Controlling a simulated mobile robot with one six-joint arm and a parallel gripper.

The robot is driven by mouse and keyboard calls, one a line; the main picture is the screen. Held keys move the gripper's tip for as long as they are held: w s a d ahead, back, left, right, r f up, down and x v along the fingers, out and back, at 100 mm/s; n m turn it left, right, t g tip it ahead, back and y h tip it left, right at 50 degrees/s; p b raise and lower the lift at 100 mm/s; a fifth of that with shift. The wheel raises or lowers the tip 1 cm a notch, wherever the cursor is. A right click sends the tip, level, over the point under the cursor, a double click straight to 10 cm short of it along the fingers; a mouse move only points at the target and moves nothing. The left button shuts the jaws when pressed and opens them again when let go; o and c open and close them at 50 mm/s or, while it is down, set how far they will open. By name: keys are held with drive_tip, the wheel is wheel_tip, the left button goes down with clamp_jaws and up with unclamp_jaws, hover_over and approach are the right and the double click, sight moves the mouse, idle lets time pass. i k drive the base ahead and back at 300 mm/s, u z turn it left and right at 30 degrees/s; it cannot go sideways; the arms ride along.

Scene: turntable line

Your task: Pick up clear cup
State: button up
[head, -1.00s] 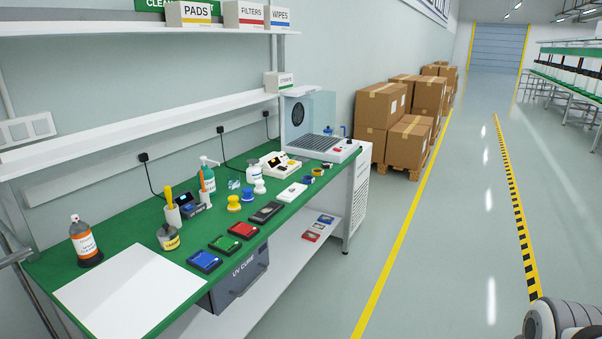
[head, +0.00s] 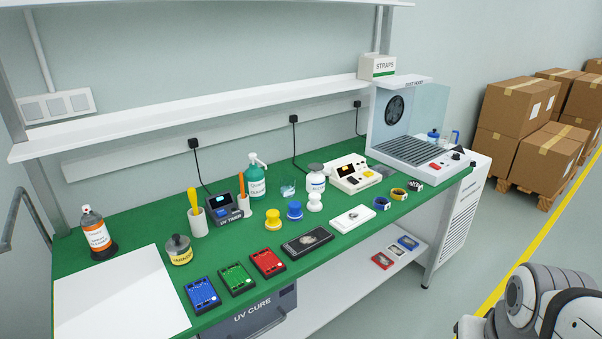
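A small clear cup-like piece (head: 288,188) stands on the green bench top between the teal pump bottle (head: 257,178) and the white bottle (head: 316,180). It is see-through and faint, so its exact shape is hard to tell. Another clear vessel (head: 453,138) shows at the right side of the fume hood, next to a small blue-topped container (head: 433,136). I cannot tell which one is the clear cup. My gripper is not in view; only a grey and white part of my arm shows at the lower right, apart from the bench.
Blue, green and red trays (head: 237,279), yellow and blue knobs (head: 273,220) and a dark case (head: 307,242) lie in front of the clear piece. A shelf (head: 200,120) runs above the bench back. A white sheet (head: 118,300) covers the left end. Floor (head: 400,315) is free at right.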

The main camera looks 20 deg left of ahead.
sight(288, 187)
drive_tip(key=u, duration=0.6)
drive_tip(key=i, duration=0.95)
drive_tip(key=u, duration=0.45)
drive_tip(key=k, duration=0.9)
drive_tip(key=u, duration=0.15)
drive_tip(key=i, duration=1.4)
drive_tip(key=z, duration=0.05)
